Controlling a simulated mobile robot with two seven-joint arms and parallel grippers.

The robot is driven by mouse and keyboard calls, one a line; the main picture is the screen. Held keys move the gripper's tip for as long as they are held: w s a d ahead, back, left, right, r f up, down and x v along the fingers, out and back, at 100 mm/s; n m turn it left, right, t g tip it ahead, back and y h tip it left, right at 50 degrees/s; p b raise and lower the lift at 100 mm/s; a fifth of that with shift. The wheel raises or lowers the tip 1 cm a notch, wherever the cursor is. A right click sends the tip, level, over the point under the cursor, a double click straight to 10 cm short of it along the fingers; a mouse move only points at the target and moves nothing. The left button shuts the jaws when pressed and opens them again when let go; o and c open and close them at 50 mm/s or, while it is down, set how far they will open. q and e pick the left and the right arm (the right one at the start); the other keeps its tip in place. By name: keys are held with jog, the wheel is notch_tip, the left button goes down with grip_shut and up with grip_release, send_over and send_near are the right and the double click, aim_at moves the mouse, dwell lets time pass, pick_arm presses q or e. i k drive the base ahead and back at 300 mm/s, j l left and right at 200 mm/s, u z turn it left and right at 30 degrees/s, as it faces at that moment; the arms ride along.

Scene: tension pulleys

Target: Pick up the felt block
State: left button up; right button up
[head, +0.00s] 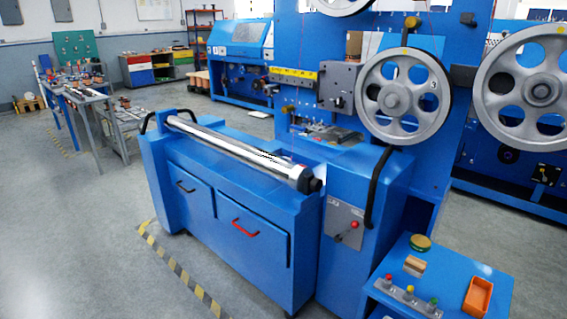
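A small tan block with a pale side (414,266), which looks like the felt block, rests on the blue console top (447,268) at the lower right. It lies between a round green-and-tan tin or disc (421,242) behind it and a row of push buttons (409,292) in front. Its material is too small to make out. Neither of my grippers is in view, and nothing touches the block.
An orange tray (478,297) sits right of the buttons. The blue machine (230,195) with a long metal roller (240,152) and large grey pulleys (404,97) stands left of and behind the console. Open floor (80,240) lies at left, with striped tape (180,270).

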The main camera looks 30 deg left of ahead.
aim_at(413, 266)
jog(key=i+l+u, duration=0.1)
jog(key=i+u, duration=0.2)
jog(key=i, duration=0.25)
jog(key=i+l+u, duration=0.3)
jog(key=i, duration=0.2)
jog(key=i+l+u, duration=0.25)
jog(key=i, duration=0.3)
